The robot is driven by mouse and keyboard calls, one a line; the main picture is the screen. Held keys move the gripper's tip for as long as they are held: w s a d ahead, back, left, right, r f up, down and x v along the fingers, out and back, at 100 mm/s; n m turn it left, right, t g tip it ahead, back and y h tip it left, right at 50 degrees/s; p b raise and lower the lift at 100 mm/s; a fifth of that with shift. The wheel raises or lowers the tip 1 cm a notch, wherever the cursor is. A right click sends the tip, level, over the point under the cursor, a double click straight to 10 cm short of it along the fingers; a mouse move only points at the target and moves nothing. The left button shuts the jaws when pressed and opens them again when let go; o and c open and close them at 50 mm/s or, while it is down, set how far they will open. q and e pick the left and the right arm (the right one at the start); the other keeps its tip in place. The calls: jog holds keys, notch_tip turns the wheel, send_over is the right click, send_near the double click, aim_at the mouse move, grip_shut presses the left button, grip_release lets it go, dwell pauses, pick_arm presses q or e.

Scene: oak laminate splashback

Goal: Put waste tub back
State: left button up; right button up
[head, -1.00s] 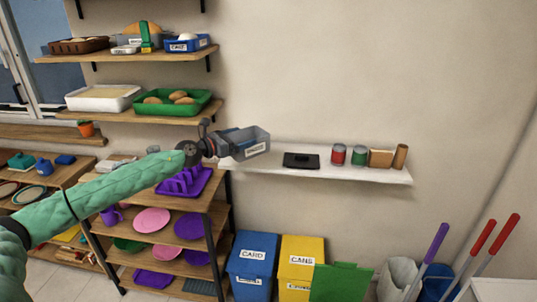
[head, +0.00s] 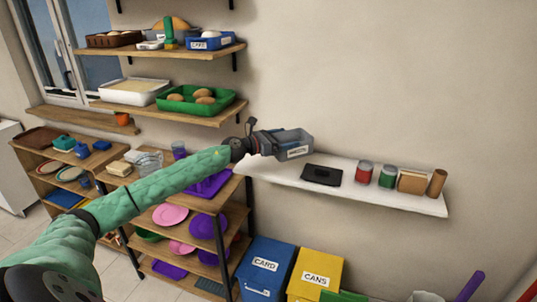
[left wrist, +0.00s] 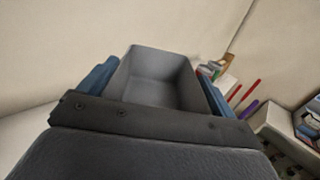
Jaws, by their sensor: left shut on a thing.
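The waste tub (head: 297,149) is a small grey open-topped tub with a white label on its front. It is roughly upright at the left end of the white wall shelf (head: 400,200); I cannot tell whether it touches the shelf. My left gripper (head: 275,143) is shut on it from the left. In the left wrist view the tub (left wrist: 158,75) sits between the blue fingers and its inside looks empty. My right gripper is not in view.
On the white shelf stand a black flat item (head: 322,175), a red can (head: 364,172), a green can (head: 388,176), a brown box (head: 411,181) and a brown cylinder (head: 437,183). A blue CARD bin (head: 264,270) and yellow CANS bin (head: 316,275) stand below. Shelves with trays are at left.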

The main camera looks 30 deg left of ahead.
pick_arm(q)
jog(key=a+f+p, duration=0.2)
jog(key=a+f, duration=0.1)
jog(key=a, duration=0.1)
jog(key=a+f+p, duration=0.2)
jog(key=a+f, duration=0.1)
jog(key=f, duration=0.1)
jog(key=shift+s+a+f+p, duration=0.1)
jog(key=shift+a+f+p, duration=0.1)
jog(key=shift+a+p, duration=0.15)
jog(key=shift+f, duration=0.4)
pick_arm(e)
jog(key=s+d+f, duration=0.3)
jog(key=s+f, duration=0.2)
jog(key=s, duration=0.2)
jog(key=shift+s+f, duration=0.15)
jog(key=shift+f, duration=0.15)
pick_arm(q)
jog(key=shift+f, duration=0.1)
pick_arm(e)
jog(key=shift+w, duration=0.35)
pick_arm(q)
jog(key=o, duration=0.9)
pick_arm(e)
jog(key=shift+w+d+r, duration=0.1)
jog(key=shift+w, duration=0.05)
pick_arm(q)
jog(key=shift+o, duration=0.2)
